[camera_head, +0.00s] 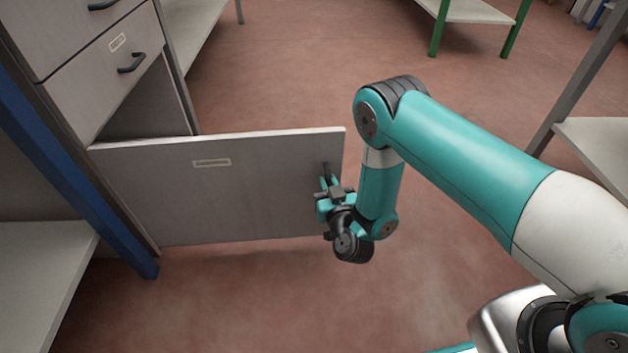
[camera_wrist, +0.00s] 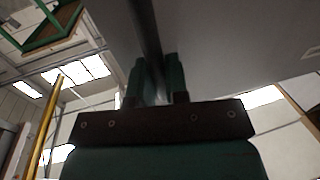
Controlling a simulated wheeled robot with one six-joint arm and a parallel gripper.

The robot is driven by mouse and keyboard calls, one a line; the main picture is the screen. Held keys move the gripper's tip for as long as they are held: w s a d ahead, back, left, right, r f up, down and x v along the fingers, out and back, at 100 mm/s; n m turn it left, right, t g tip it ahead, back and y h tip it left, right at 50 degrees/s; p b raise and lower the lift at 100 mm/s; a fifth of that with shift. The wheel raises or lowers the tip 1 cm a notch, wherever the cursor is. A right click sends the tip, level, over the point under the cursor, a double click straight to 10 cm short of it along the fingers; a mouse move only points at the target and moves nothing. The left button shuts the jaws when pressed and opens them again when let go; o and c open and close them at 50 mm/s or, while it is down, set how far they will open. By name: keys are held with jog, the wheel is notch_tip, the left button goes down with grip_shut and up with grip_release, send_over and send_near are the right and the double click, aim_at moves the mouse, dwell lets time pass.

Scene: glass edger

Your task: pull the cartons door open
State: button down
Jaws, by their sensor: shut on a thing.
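The cartons door (camera_head: 215,190) is a flat grey panel with a small label (camera_head: 212,163), too small to read. It stands swung wide open from the cabinet, hinged at its left edge. My gripper (camera_head: 328,186) is at the door's free right edge, shut on the dark bar handle (camera_head: 326,171). In the wrist view the dark handle (camera_wrist: 147,35) runs between the two teal fingers (camera_wrist: 158,78), with the door's face (camera_wrist: 235,40) beside it. The cabinet's inside is mostly hidden behind the door.
Drawers with dark handles (camera_head: 131,63) sit above the door's opening. A blue post (camera_head: 70,165) and a pale shelf (camera_head: 40,275) stand at the left. A green-legged table (camera_head: 470,10) is at the back, another shelf (camera_head: 598,140) at the right. The red floor (camera_head: 280,70) between is clear.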

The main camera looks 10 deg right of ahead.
jog(key=shift+s+a, duration=0.25)
jog(key=shift+s, duration=0.1)
jog(key=c, duration=1.4)
grip_release()
jog(key=shift+a, duration=0.1)
jog(key=shift+d, duration=0.2)
jog(key=shift+s, duration=0.1)
